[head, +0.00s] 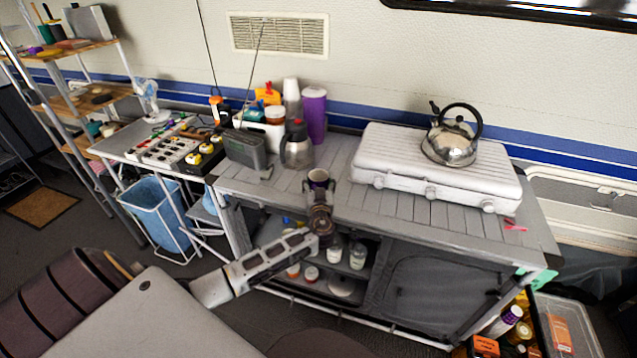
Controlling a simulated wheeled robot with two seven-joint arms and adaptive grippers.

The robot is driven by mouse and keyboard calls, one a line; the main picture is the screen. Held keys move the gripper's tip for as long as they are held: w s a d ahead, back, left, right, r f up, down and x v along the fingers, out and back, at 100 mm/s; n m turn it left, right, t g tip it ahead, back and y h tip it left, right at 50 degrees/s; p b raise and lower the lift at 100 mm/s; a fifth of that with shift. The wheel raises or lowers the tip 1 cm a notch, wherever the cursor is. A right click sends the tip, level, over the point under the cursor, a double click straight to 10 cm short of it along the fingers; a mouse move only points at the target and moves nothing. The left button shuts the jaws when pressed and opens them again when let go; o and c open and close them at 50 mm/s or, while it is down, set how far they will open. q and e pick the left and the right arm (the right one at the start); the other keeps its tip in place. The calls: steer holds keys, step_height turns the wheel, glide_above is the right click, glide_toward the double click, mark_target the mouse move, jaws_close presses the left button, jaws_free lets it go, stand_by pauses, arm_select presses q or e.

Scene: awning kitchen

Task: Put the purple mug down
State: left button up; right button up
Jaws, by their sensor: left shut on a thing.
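The purple mug (318,178) is near the front edge of the grey slatted counter (400,209), left of the stove. It looks upright, with its dark opening facing up. My left gripper (319,207) is shut on the mug from the front side, and its arm reaches in from the lower left. The gripper hides the mug's lower part, so I cannot tell whether its base touches the counter. My right gripper is not in view.
A white stove (390,162) with a steel kettle (450,142) stands to the right. Bare slats lie between mug and stove.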

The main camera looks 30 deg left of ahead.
arm_select(q)
steer(key=o, duration=1.2)
steer(key=shift+r, duration=0.1)
